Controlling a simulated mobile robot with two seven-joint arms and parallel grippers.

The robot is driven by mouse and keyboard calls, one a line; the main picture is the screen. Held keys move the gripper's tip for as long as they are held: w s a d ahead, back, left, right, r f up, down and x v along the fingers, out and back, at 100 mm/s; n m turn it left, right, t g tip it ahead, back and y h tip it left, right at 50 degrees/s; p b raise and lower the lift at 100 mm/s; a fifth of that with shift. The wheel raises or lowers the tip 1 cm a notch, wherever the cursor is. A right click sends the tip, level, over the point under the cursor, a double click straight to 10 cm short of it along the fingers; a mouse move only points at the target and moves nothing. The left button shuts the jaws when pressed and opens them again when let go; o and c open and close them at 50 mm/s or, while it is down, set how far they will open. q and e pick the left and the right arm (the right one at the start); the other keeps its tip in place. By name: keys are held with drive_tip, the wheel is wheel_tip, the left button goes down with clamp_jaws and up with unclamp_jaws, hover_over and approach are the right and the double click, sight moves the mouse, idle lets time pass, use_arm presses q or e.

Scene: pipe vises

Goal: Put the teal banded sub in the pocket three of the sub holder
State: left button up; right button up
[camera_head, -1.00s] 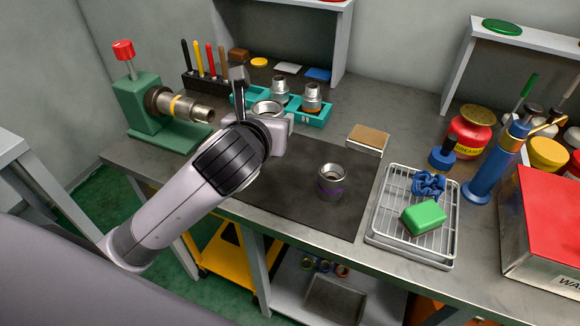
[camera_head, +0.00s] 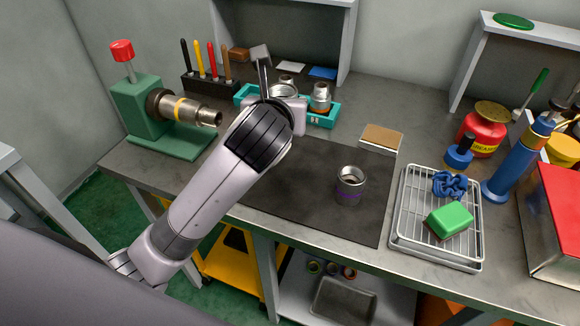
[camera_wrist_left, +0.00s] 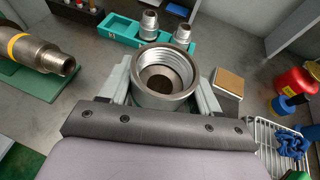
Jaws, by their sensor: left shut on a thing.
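My left gripper (camera_head: 283,98) is shut on a silver sub (camera_head: 284,90), held upright with its open threaded end up. The sub also shows between the fingers in the left wrist view (camera_wrist_left: 165,75); its outer band is hidden, so I cannot see its colour. The teal sub holder (camera_wrist_left: 118,30) lies on the bench just beyond the held sub; it also shows in the head view (camera_head: 330,120), partly behind my gripper. Two silver subs, one (camera_wrist_left: 150,20) and another (camera_wrist_left: 183,35), stand in the holder. The holder's left part looks empty. My right gripper is not in view.
A green vise (camera_head: 150,110) with a yellow-banded pipe (camera_head: 185,107) stands left. A purple-banded sub (camera_head: 350,185) stands on the dark mat (camera_head: 310,200). Right are a wooden-topped block (camera_head: 382,138) and a wire-rack tray (camera_head: 410,215). A tool rack (camera_head: 205,85) stands behind.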

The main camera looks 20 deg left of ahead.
sight(283, 177)
use_arm(q)
wheel_tip(283, 177, down, 15)
drive_tip(key=b, duration=0.2)
drive_tip(key=shift+r+b, duration=0.15)
drive_tip(key=shift+b, duration=0.15)
drive_tip(key=shift+f, duration=0.2)
drive_tip(key=o, duration=1.3)
drive_tip(key=shift+c, duration=0.2)
